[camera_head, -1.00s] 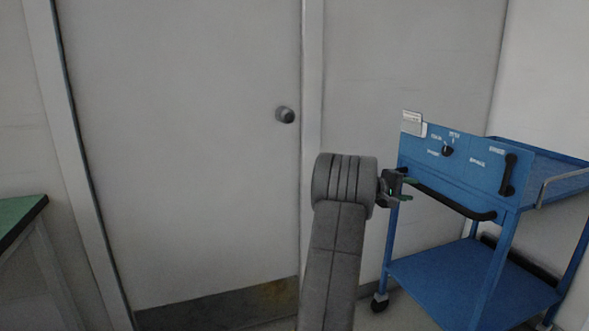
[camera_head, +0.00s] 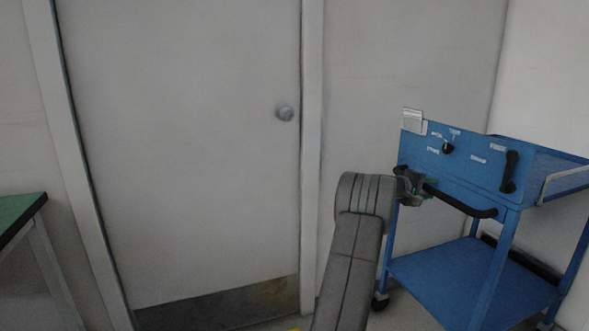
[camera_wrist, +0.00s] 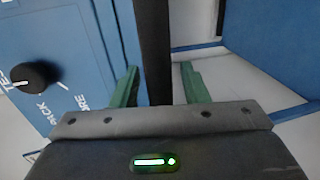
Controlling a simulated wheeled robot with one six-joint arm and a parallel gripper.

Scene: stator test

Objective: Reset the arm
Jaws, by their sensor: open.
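My arm shows in the head view as a grey jointed link rising from the bottom middle, bent towards the right at its top. My gripper (camera_head: 424,186) is at its end, close in front of the blue cart's panel, near the left end of the black handle bar (camera_head: 460,202). In the wrist view the two green fingers of my gripper (camera_wrist: 160,88) are apart, and the black bar (camera_wrist: 154,50) shows between them. I cannot tell whether the fingers touch the bar. My gripper is open.
The blue cart (camera_head: 455,275) stands at the right with a black knob (camera_head: 447,146) and a black switch handle (camera_head: 510,172) on its panel. A closed door (camera_head: 190,150) is behind. A green-topped table (camera_head: 18,218) stands at the left. Floor between shows little.

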